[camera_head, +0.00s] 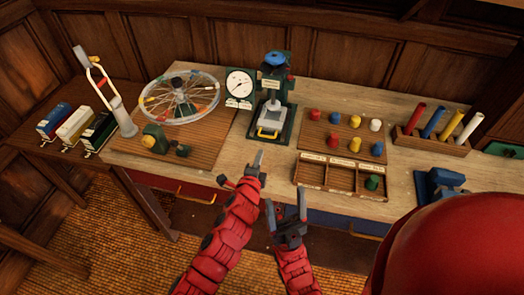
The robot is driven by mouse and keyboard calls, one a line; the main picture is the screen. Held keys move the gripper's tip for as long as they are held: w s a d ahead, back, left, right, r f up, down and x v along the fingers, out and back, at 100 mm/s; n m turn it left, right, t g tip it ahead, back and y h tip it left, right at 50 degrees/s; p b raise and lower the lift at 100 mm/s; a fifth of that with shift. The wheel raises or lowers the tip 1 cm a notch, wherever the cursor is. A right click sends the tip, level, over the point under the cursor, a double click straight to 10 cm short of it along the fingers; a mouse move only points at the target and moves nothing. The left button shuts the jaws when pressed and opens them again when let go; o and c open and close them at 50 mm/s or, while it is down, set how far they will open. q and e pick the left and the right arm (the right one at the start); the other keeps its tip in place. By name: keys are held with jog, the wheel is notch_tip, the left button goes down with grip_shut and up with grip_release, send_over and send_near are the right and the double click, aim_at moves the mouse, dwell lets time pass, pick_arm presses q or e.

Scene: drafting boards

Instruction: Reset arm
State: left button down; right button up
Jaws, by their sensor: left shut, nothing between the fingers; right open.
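My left gripper (257,163) is the higher one, on a red arm coming in from the lower left. It is shut and empty above the front edge of the wooden table (228,150). My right gripper (286,212) is lower and a little to the right, in front of the table's edge. Its two fingers stand apart with nothing between them. Both red arms reach up from the bottom of the view. Neither gripper touches an object that I can make out.
A green press with a blue top (275,60), a dial gauge (239,85) and a spoked wheel (180,97) stand at the back. A three-compartment tray (326,189) lies right of my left gripper. Several coloured pegs stand on a brown board (318,126). Toy wagons (75,125) sit at left.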

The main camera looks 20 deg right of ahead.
pick_arm(q)
jog(key=b+v, duration=0.1)
jog(key=v, duration=0.4)
jog(key=shift+r, duration=0.1)
jog(key=shift+s+a, duration=0.1)
jog(key=shift+s, duration=0.1)
jog(key=shift+a, duration=0.1)
